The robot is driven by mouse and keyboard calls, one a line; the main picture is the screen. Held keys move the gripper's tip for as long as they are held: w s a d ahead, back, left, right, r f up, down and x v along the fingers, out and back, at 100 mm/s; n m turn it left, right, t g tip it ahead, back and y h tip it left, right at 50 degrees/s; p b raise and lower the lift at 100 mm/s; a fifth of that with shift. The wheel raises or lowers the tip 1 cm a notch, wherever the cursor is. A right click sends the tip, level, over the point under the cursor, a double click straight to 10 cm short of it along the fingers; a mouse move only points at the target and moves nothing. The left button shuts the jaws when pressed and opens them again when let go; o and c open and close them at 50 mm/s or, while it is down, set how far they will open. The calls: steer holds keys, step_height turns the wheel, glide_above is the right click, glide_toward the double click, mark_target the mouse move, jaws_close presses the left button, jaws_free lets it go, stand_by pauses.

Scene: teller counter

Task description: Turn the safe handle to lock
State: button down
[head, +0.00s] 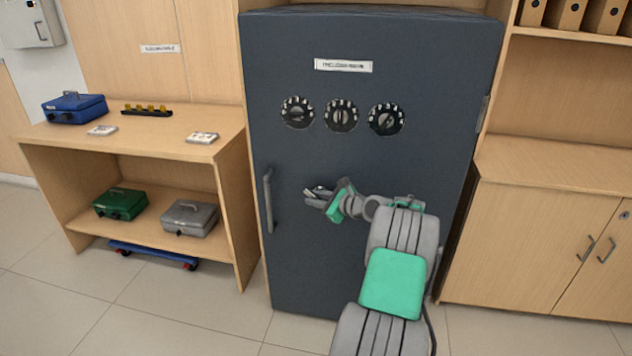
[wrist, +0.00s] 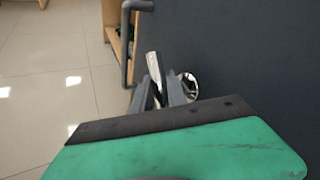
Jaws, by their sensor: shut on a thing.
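The dark grey safe (head: 330,260) stands upright with its door closed. Three round dials (head: 342,115) sit in a row on its upper door. The safe handle, a small silver lever (head: 318,191) on a round base, is at mid-door and partly hidden by my gripper. In the wrist view the lever (wrist: 153,66) stands between the fingers, with its round base (wrist: 189,85) behind on the door. My gripper (wrist: 164,92) is shut on the lever; it also shows in the head view (head: 315,197). A fixed vertical pull bar (head: 268,200) is at the door's left edge.
A wooden shelf unit (head: 130,145) at left holds a blue cash box (head: 75,107), a green one (head: 120,203) and a grey one (head: 189,218). A wooden cabinet (head: 540,240) stands at right. The tiled floor (head: 130,310) in front is clear.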

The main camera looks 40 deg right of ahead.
steer(key=g+p, duration=0.1)
steer(key=p, duration=0.2)
steer(key=n+g+h+p, duration=0.1)
steer(key=g+p, duration=0.1)
steer(key=shift+w+a+r+p, duration=0.15)
steer(key=shift+r+p, duration=0.15)
steer(key=shift+p, duration=0.1)
steer(key=shift+f+n+g+h+p, duration=0.3)
steer(key=shift+n+g+h+p, duration=0.3)
steer(key=shift+g+p, duration=0.4)
steer(key=shift+f+g+h+p, duration=0.25)
steer(key=shift+g+h+p, duration=0.35)
steer(key=shift+g+p, duration=0.1)
steer(key=c, duration=1.3)
jaws_free()
steer(key=shift+f, duration=0.1)
steer(key=v, duration=0.7)
steer(key=shift+s+r, duration=0.3)
